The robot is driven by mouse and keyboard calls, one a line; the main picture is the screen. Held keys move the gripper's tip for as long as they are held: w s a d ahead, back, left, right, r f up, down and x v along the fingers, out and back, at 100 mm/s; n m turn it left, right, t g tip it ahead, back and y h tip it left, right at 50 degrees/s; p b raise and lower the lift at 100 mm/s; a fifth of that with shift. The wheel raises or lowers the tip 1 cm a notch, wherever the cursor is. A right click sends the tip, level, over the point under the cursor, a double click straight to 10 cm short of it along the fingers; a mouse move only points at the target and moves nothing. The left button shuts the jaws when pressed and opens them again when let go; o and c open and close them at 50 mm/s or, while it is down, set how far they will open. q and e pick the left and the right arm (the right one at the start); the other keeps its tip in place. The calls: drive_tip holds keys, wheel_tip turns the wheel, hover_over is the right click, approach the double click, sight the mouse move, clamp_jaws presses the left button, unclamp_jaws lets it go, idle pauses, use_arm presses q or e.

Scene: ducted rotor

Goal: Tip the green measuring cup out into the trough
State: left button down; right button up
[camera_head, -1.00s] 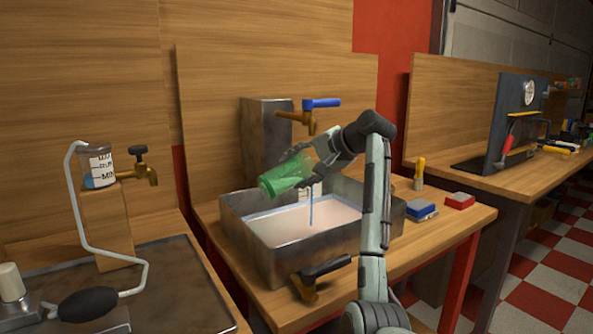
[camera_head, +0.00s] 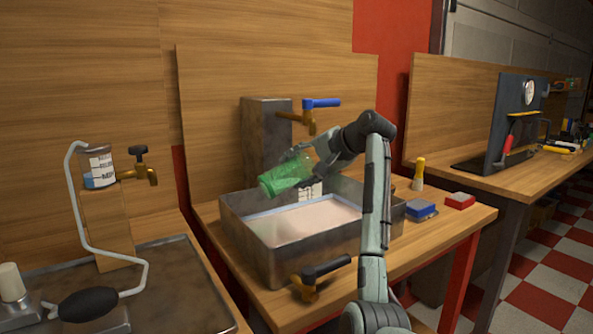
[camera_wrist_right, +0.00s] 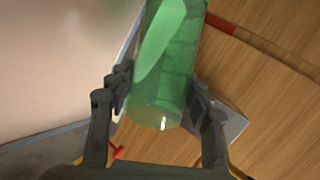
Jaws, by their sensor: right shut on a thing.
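The green measuring cup (camera_head: 286,177) is translucent and lies tilted well over, its mouth end low and to the left, above the metal trough (camera_head: 262,240). My right gripper (camera_head: 318,158) is shut on the cup near its base end. In the right wrist view the cup (camera_wrist_right: 168,75) sits between the two fingers of the gripper (camera_wrist_right: 158,100). No stream shows below the cup now. The trough's pale floor shows beneath it. My left gripper is not in view.
A blue-handled tap (camera_head: 310,115) stands behind the trough, and a black-handled tap (camera_head: 318,275) is at its front. Blue (camera_head: 421,210) and red (camera_head: 460,201) blocks lie to the right. A marked container (camera_head: 98,166) stands at left.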

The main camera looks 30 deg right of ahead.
drive_tip(key=shift+d+f+m+y, duration=0.2)
drive_tip(key=shift+f+m+y, duration=0.3)
drive_tip(key=shift+f, duration=0.05)
idle(0.6)
idle(0.4)
idle(0.5)
idle(0.5)
